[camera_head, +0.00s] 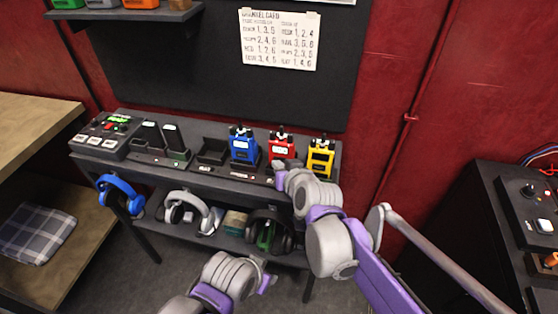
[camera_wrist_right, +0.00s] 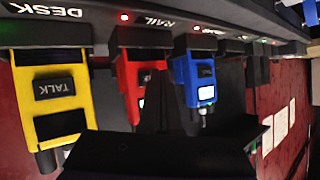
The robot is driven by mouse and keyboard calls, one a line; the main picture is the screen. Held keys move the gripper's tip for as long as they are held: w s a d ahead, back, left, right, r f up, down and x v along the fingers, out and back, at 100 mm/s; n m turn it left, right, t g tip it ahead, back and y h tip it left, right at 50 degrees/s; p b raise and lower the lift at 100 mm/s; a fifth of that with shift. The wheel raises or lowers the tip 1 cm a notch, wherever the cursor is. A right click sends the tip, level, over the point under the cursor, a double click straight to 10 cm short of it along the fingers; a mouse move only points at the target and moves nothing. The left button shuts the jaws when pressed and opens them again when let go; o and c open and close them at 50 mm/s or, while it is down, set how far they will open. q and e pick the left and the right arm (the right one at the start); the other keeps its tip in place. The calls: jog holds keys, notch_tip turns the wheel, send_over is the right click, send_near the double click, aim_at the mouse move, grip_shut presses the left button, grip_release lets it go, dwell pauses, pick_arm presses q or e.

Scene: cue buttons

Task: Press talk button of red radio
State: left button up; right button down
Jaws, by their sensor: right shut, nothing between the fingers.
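The red radio (camera_head: 281,147) stands in a charging dock on the shelf, between the blue radio (camera_head: 243,145) and the yellow radio (camera_head: 320,157). My right gripper (camera_head: 280,174) is shut and empty, just in front of and below the red radio. In the right wrist view, which is upside down, the red radio (camera_wrist_right: 128,85) is partly hidden behind the dark gripper (camera_wrist_right: 185,120). Its talk button cannot be made out there. The yellow radio's TALK button (camera_wrist_right: 55,88) shows clearly. My left gripper (camera_head: 268,283) is low in front of the shelf; its jaws are unclear.
The dock shelf (camera_head: 230,178) also holds black handsets and a control box (camera_head: 103,135) at left. Headphones hang or lie below it. A card (camera_head: 280,39) is on the dark wall panel. A black console (camera_head: 500,220) stands at right.

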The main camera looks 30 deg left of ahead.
jog(key=shift+s, duration=0.1)
jog(key=shift+s+d, duration=0.15)
jog(key=shift+s, duration=0.55)
jog(key=shift+s+d+p, duration=0.25)
jog(key=shift+s+p, duration=0.25)
jog(key=shift+s, duration=0.75)
jog(key=shift+s+d+p, duration=0.2)
jog(key=shift+s+p, duration=0.25)
jog(key=shift+s, duration=0.75)
jog(key=d+m+h+p, duration=0.3)
jog(key=d+h, duration=0.2)
jog(key=d, duration=1.6)
jog(key=s+d+f+m+g+h+p, duration=0.1)
jog(key=s+d+f+m+h, duration=0.1)
jog(key=s+d, duration=0.4)
jog(key=s+d+f+m+g+h+p, duration=0.1)
jog(key=s+d, duration=0.6)
jog(key=d, duration=0.7)
jog(key=shift+s+f+m+g+h+p, duration=0.25)
jog(key=shift+f+m+g+h+p, duration=0.15)
jog(key=shift+m+h+p, duration=0.25)
